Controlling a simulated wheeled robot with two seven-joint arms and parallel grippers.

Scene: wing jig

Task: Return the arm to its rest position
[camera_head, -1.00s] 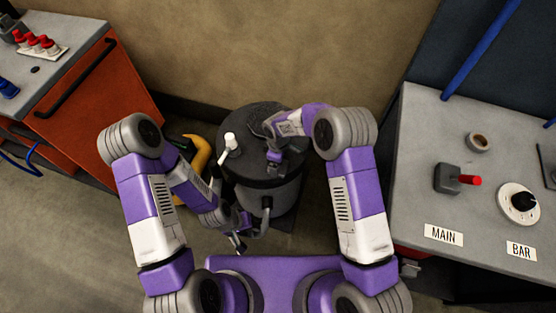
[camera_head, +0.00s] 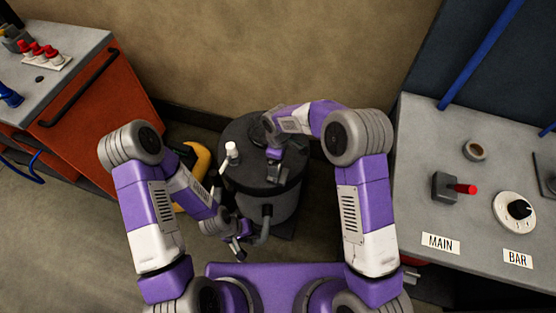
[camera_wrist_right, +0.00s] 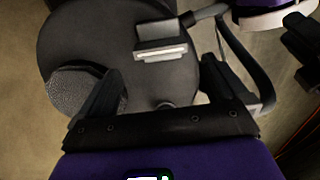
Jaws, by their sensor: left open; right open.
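My right arm (camera_head: 365,205) reaches over a dark round drum (camera_head: 240,140) in the head view. My right gripper (camera_head: 268,168) is above the drum's lid. In the right wrist view the right gripper (camera_wrist_right: 160,88) has its two dark fingers spread, with nothing between them. Beyond the fingers lies the drum's dark lid (camera_wrist_right: 90,40) with a grey block with a pale edge (camera_wrist_right: 162,48). My left arm (camera_head: 150,210) is bent, and my left gripper (camera_head: 238,250) hangs low in front of the drum, open. Its fingertips are small and partly unclear in the head view.
A white-topped handle (camera_head: 232,150) stands at the drum's left. A yellow curved hose (camera_head: 198,160) is behind my left forearm. A red cabinet (camera_head: 100,90) stands left; a grey bench (camera_head: 460,130) with a red-handled switch (camera_head: 455,187) and a dial (camera_head: 515,210) stands right.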

